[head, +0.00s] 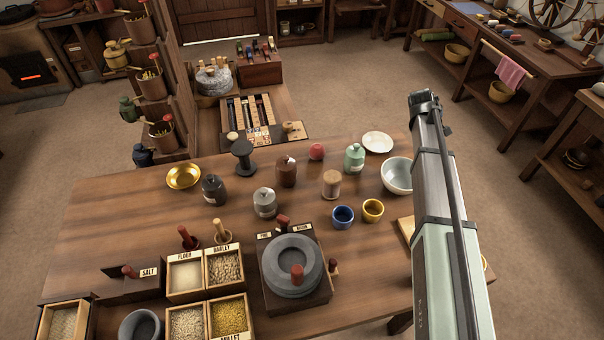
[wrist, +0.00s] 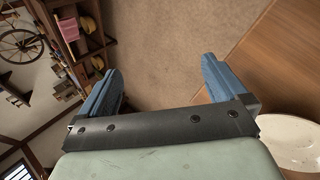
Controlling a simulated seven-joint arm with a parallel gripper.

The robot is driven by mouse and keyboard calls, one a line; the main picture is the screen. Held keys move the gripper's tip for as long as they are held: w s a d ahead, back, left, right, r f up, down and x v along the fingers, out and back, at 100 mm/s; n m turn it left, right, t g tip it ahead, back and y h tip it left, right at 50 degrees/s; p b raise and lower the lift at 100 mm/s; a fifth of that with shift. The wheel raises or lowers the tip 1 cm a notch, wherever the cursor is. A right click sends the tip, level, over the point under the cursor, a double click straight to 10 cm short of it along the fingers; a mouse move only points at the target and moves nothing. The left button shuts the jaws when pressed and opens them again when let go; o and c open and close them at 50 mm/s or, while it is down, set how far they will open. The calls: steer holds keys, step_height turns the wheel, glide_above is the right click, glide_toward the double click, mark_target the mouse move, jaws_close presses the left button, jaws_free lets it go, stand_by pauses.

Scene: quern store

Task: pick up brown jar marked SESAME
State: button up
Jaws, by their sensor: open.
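A brown jar (head: 286,172) with a lid stands upright near the middle of the wooden table (head: 120,210) in the head view. I cannot read any marking on it. My gripper shows in the wrist view (wrist: 161,78) with its two blue fingers wide apart and nothing between them. In the head view my arm rises on the right, and its end is to the right of the brown jar and well apart from it. The jar is not in the wrist view.
Near the brown jar stand a dark jar (head: 214,190), a grey jar (head: 265,203), a green jar (head: 354,159), a black spool (head: 243,154), a wooden spool (head: 331,184) and a red ball (head: 316,151). A white bowl (head: 397,175) is at the right. A quern (head: 292,266) stands in front.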

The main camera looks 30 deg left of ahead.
steer(key=s+a+r, duration=0.3)
steer(key=s+a, duration=0.1)
steer(key=a, duration=0.5)
step_height(320, 180, up, 7)
steer(key=g+y, duration=0.2)
steer(key=g, duration=0.5)
glide_above(285, 157)
steer(key=shift+w+d+r, duration=0.1)
steer(key=shift+w+r, duration=0.1)
steer(key=shift+w, duration=0.2)
steer(key=shift+s, duration=0.35)
steer(key=shift+s+f, duration=0.1)
steer(key=shift+f, duration=0.2)
step_height(285, 157, down, 8)
steer(key=shift+r, duration=0.1)
steer(key=shift+d+f, duration=0.15)
steer(key=shift+f, duration=2.5)
steer(key=c, duration=1.3)
steer(key=shift+c, duration=0.4)
steer(key=shift+r, duration=0.2)
